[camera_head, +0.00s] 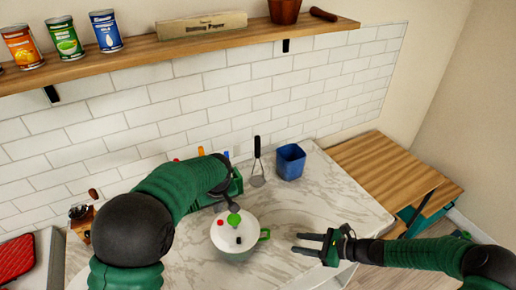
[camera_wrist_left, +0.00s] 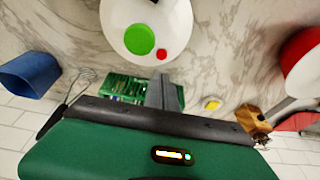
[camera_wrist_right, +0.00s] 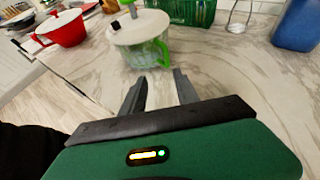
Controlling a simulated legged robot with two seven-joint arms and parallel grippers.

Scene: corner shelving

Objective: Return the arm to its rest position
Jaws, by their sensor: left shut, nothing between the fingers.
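My left arm (camera_head: 180,185) reaches in from the left over the counter. My left gripper (camera_head: 232,207) is shut and empty, close to the white lidded pot (camera_head: 226,242) with a green knob; I cannot tell whether it touches. In the left wrist view its fingers (camera_wrist_left: 163,92) are together, with the pot lid (camera_wrist_left: 128,14) beyond them. My right gripper (camera_head: 296,243) comes in from the right, open and empty, right of the pot. Its fingers (camera_wrist_right: 161,85) are apart over bare counter in the right wrist view, where the pot (camera_wrist_right: 140,38) also shows.
A green basket (camera_head: 237,187), a whisk (camera_head: 258,172) and a blue container (camera_head: 290,161) stand behind the pot. A red pot (camera_wrist_right: 62,29) shows in the right wrist view. A wooden shelf (camera_head: 180,45) with cans runs above. The marble counter's (camera_head: 335,205) right part is clear.

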